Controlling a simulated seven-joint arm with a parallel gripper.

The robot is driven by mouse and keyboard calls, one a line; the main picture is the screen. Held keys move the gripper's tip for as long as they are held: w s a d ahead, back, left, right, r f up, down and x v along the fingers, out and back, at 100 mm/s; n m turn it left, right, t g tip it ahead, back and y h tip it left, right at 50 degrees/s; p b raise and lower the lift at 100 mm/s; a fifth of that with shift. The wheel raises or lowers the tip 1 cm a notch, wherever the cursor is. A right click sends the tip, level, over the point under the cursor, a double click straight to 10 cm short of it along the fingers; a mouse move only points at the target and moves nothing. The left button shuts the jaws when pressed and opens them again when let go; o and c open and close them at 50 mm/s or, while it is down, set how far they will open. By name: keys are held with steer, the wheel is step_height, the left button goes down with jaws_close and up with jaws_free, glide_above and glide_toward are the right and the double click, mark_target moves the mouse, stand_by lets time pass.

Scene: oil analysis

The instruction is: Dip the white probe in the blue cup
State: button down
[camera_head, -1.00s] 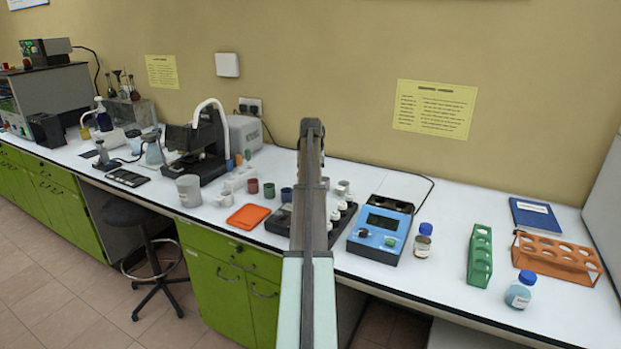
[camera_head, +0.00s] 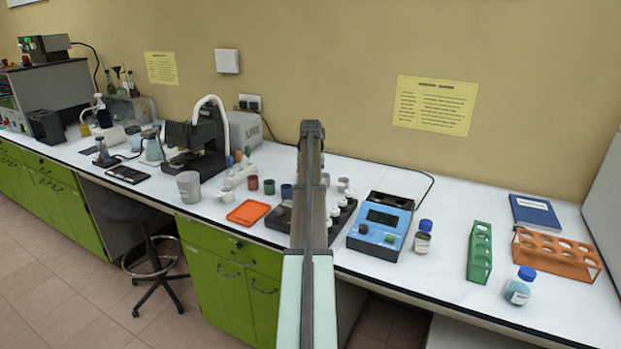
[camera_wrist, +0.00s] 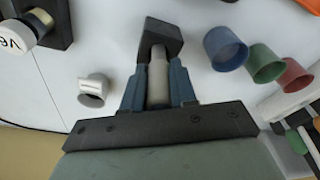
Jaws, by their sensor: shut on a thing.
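In the wrist view, my gripper (camera_wrist: 157,84) is shut on the probe (camera_wrist: 157,80), a pale grey-white shaft with a dark block at its far end. The blue cup (camera_wrist: 225,48) stands to the right of the probe, apart from it, with its open mouth showing. The blue cup also shows on the bench in the head view (camera_head: 287,191), just left of my arm. My gripper and the probe are hidden behind my arm in the head view. The probe's lower tip cannot be made out.
A green cup (camera_wrist: 266,63) and a red cup (camera_wrist: 293,76) stand beyond the blue cup. A small white cup (camera_wrist: 94,90) is left of my gripper. A dark rack with white-capped vials (camera_head: 335,212) and a blue meter (camera_head: 381,220) are right of my arm. An orange tray (camera_head: 248,212) lies in front.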

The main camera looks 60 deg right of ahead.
stand_by(0.3)
steer(key=c, duration=0.5)
jaws_free()
steer(key=shift+r, duration=0.1)
steer(key=shift+r, duration=3.4)
